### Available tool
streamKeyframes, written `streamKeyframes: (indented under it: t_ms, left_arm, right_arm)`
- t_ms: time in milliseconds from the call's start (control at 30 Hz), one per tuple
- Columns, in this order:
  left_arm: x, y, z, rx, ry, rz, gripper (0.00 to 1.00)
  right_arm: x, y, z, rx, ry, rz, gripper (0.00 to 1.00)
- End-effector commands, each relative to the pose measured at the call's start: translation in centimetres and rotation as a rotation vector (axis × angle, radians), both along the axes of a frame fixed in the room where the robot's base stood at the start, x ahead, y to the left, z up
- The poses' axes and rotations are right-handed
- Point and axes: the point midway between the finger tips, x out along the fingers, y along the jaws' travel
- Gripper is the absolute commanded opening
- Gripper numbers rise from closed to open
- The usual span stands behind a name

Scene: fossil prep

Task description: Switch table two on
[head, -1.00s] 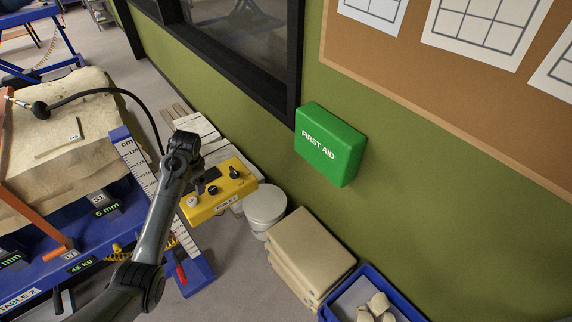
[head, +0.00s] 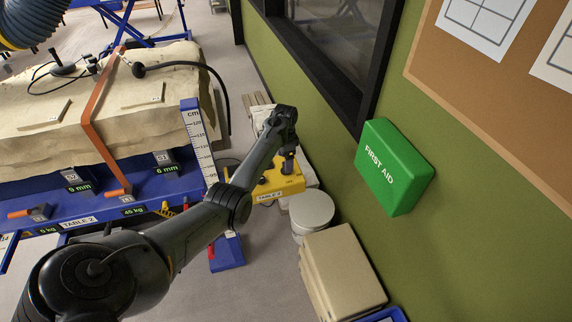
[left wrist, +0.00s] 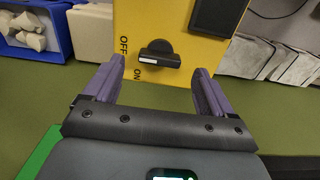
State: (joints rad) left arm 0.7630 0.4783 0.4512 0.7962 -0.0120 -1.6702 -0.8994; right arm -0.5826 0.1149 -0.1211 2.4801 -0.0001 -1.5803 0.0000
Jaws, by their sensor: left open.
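The yellow control box (head: 287,186), labelled TABLE 2, stands beyond the table's measuring post in the head view. In the left wrist view the yellow box (left wrist: 180,20) shows a black rotary knob (left wrist: 160,53) beside the words OFF and ON. The knob's white mark is at its left end, near these words; I cannot tell exactly which it points to. My left gripper (left wrist: 158,68) is open, its two purple fingers on either side of the knob and apart from it. In the head view the left gripper (head: 290,163) is over the box, hiding part of its top.
The blue lift table (head: 140,190) carries a strapped sandy block (head: 150,100). A blue post with a cm scale (head: 198,140) stands between it and the box. A white bucket (head: 312,209), beige stacked slabs (head: 343,268) and a wall-mounted green first-aid box (head: 394,167) are to the right.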

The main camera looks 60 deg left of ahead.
Motion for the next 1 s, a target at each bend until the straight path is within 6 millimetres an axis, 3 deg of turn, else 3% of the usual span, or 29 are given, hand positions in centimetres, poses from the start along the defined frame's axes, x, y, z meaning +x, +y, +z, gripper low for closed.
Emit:
streamKeyframes:
  t_ms: [100,300,667,1000]
  left_arm:
    - [0.0,-0.1,-1.7,-0.001,0.002,-0.001,0.85]
    - [0.0,0.0,-3.2,0.000,0.000,-0.001,0.85]
    - [0.0,0.0,-3.5,0.000,0.001,-0.001,0.85]
    - [0.0,0.0,-3.5,0.000,0.001,-0.001,0.35]
  right_arm:
    - [0.0,0.0,-0.1,-0.001,0.000,0.001,0.43]
    - [0.0,-0.2,-0.1,-0.006,-0.001,0.003,0.43]
    - [0.1,-0.3,-0.1,-0.010,-0.002,0.005,0.43]
    - [0.1,-0.2,-0.1,-0.006,-0.003,0.002,0.43]
